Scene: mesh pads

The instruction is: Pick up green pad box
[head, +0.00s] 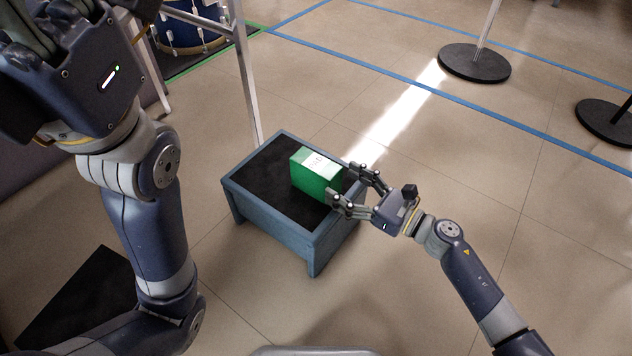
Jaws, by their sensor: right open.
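A green box (316,175) with a white label on top stands on a small blue-grey table (313,241) with a dark mesh top. The box sits toward the table's right side. My right gripper (343,184) is open, with its two fingers pointing left at the right end of the box. One finger is near the front of the box and the other is behind its right end. I cannot tell whether either finger touches the box. My left arm rises along the left side, and its gripper fingers are not clearly visible at the upper left.
A dark mat (78,305) lies on the floor at lower left. A metal stand leg (246,85) rises just behind the table. Round black post bases (474,63) stand at upper right. Blue tape lines cross the floor.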

